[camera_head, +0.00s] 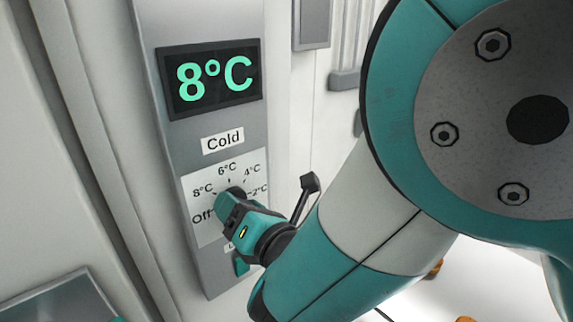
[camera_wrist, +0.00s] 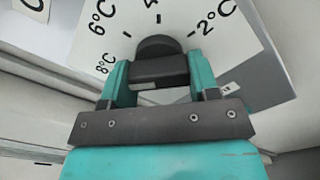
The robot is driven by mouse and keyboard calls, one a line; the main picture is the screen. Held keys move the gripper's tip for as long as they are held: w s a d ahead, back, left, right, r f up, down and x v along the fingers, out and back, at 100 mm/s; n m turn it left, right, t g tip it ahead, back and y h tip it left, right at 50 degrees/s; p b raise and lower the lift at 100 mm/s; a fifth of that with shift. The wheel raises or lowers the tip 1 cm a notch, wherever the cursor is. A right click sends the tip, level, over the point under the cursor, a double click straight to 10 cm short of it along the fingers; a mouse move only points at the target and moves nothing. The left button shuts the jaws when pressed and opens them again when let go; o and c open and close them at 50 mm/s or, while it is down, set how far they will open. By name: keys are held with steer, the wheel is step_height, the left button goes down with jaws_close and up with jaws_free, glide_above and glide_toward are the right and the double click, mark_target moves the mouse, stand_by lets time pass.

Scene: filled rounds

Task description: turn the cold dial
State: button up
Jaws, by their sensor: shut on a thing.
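The cold dial is a dark round knob (camera_wrist: 158,46) on a white scale plate (camera_head: 242,172) marked Off, 8°C, 6°C, 4°C and 2°C. A label above it reads "Cold" (camera_head: 223,140). The display (camera_head: 213,80) over that reads 8°C in green. My gripper (camera_wrist: 158,72) is shut on the dial, with one teal finger on each side of it in the wrist view. In the head view my gripper (camera_head: 235,200) covers most of the dial. The dial's pointer is hidden, so its setting cannot be read from the knob.
The grey panel (camera_head: 170,140) holding the dial is upright. A second, partly hidden label and a teal part (camera_head: 241,264) sit below the scale. A grey box (camera_head: 311,22) is on the wall at upper right. My arm fills the right side of the head view.

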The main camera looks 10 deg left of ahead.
steer(key=m+b, duration=0.1)
steer(key=m, duration=0.3)
steer(key=m+b, duration=0.2)
steer(key=m, duration=0.2)
steer(key=shift+b, duration=0.4)
steer(key=m+b, duration=0.2)
steer(key=m, duration=0.2)
steer(key=shift+b, duration=0.35)
steer(key=m+b, duration=0.3)
steer(key=b, duration=0.1)
steer(key=shift+m, duration=0.4)
steer(key=m+b, duration=0.7)
steer(key=b, duration=0.2)
steer(key=m+b, duration=0.4)
steer(key=b, duration=0.1)
steer(key=shift+r, duration=0.1)
steer(key=shift+w+r+m+b, duration=0.1)
steer(key=shift+r+m+b, duration=0.05)
steer(key=shift+m+b, duration=1.25)
steer(key=shift+r+m, duration=0.1)
steer(key=shift+m, duration=0.2)
